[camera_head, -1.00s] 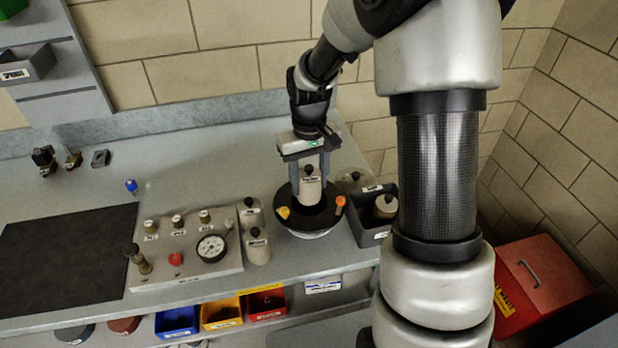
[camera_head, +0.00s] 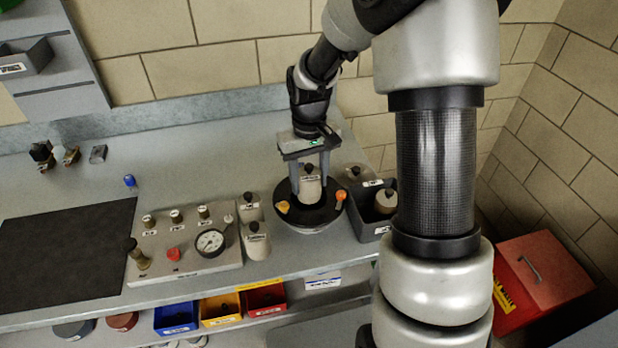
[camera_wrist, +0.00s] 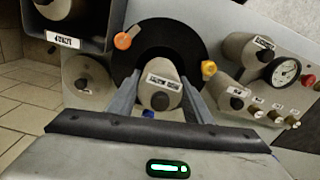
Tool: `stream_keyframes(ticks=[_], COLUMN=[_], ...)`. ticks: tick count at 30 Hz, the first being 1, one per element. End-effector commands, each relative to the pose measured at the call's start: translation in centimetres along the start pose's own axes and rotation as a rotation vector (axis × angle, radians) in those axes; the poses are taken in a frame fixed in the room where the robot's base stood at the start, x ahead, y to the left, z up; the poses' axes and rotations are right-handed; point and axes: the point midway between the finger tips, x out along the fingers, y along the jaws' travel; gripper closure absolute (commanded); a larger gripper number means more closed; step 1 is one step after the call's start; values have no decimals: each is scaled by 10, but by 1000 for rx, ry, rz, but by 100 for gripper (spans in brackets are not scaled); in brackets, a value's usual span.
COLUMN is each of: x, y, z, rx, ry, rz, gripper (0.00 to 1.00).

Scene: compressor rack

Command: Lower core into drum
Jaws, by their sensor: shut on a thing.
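The core, a beige cylinder (camera_head: 310,186) with a dark knob on top and a label, is between the fingers of my gripper (camera_head: 311,178). In the wrist view the core (camera_wrist: 160,92) shows between the two grey fingers, its label facing the camera. The drum (camera_head: 290,222) is a round body with a wide black rim, standing on the bench below my gripper. The core is over the middle of the drum; its lower end is hidden, so I cannot tell how deep it sits. A yellow clamp (camera_head: 283,207) and an orange clamp (camera_head: 340,195) sit on the rim's sides.
A grey bin (camera_head: 370,229) with a beige canister stands close on the right. Two beige canisters (camera_head: 257,241) and a gauge panel (camera_head: 184,262) stand on the left. A black mat (camera_head: 62,250) lies farther left. The back of the bench is mostly clear.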

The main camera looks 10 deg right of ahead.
Motion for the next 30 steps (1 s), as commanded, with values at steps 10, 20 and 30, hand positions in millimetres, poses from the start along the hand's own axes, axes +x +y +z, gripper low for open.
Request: stream_keyframes(ticks=[10,20,30], x=[3,14,38], y=[0,0,0], z=[0,0,0], rx=[0,0,-1], ry=[1,1,0], rz=[0,0,0], gripper=[85,85,85])
